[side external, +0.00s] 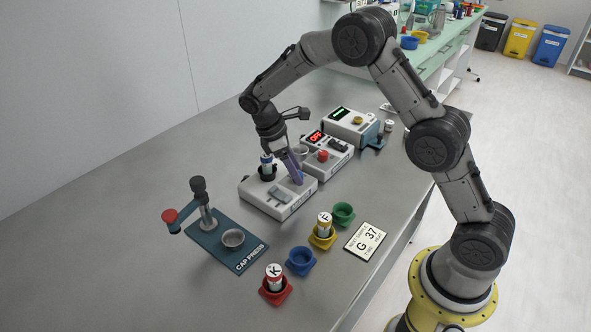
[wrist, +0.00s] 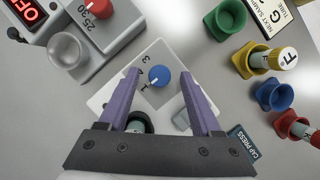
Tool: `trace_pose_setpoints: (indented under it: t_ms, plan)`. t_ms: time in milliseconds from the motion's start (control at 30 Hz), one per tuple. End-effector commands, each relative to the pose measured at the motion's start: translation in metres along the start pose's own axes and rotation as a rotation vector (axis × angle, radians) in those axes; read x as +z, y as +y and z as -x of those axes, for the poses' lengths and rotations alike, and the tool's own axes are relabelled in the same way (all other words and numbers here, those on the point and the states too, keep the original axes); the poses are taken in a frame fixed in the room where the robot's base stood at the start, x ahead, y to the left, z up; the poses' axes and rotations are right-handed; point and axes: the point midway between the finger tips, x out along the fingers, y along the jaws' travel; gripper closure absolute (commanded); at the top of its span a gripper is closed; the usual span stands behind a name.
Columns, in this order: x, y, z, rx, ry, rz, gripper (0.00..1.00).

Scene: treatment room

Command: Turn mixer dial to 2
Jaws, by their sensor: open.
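The mixer (side external: 262,203) is a low white box on the steel bench, also in the wrist view (wrist: 108,98). Its blue dial (wrist: 158,77) has a white pointer line towards the lower left and printed numerals along its left side; the exact setting is hard to read. My gripper (side external: 297,178) is over the mixer, its purple fingers pointing down. In the wrist view my gripper (wrist: 160,82) is open, with one fingertip on each side of the dial; contact cannot be told. The fingers hide the dial in the side view.
A blue-capped tube (side external: 267,161) stands in the mixer's dark holder. Behind is a device with a red dial (side external: 322,156) and an OFF display. The cap press (side external: 225,240) is left. Coloured cups, including a blue one (side external: 301,261), and a sign (side external: 366,242) are in front.

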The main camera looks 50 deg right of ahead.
Motion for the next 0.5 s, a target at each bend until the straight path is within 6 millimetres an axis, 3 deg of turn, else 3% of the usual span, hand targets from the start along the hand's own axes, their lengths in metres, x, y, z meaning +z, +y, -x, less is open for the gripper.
trace_pose_setpoints:
  t_ms: [367,500]
  plan:
    - [0.0000,0.0002,-0.0056,0.000,0.000,-0.001,0.34]
    - [0.0000,0.0001,-0.0055,0.000,0.000,0.000,0.60]
